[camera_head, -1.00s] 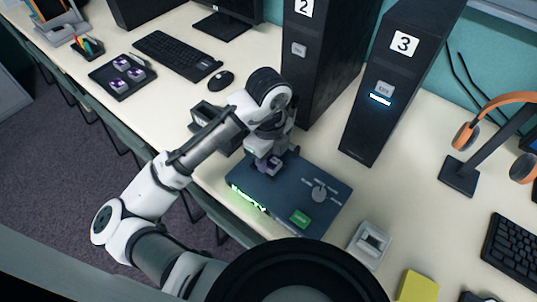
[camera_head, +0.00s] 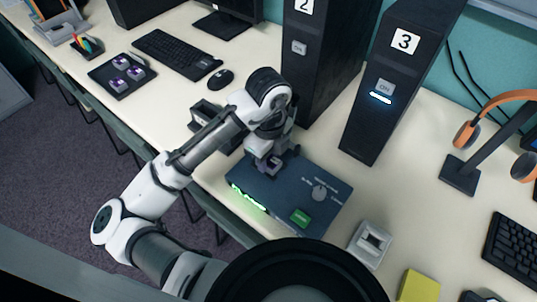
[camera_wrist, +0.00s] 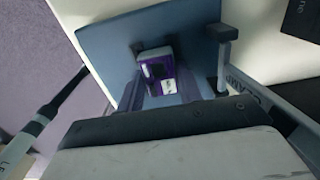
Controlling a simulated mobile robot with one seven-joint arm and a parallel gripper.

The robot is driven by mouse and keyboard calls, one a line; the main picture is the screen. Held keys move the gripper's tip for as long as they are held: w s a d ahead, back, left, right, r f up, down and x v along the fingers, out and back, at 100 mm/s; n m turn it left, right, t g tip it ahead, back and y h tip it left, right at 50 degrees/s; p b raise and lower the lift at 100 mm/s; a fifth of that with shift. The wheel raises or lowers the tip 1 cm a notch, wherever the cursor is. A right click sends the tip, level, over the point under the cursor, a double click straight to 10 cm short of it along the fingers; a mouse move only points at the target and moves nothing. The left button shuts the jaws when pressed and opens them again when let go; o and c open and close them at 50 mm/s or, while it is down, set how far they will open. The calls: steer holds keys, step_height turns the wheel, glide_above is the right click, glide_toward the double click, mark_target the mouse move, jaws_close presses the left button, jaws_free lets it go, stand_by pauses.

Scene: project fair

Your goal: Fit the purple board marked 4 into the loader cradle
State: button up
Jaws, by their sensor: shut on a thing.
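My gripper (camera_head: 268,162) points down over the left back part of a blue-grey box (camera_head: 312,178), which appears to be the loader. It is shut on a small purple board (camera_wrist: 148,71) in a grey frame, which shows between the fingers in the wrist view. The board has a dark square and a white label; its number is too small to read. The board is at or just above the box's top; I cannot tell whether it touches. The cradle itself is hidden by my gripper and the board.
The box has a green lit strip (camera_head: 248,197), a knob (camera_head: 319,193) and a green button (camera_head: 300,217). Two dark towers marked 2 (camera_head: 318,80) and 3 (camera_head: 385,100) stand behind. A tray (camera_head: 103,74) with several purple boards lies at the upper left. A grey holder (camera_head: 371,245) stands at the right.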

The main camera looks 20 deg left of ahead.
steer(key=o, duration=1.1)
steer(key=shift+c, duration=0.2)
steer(key=shift+r, duration=0.15)
steer(key=shift+r+p, duration=3.05)
steer(key=shift+r, duration=0.35)
steer(key=shift+s+f, duration=0.1)
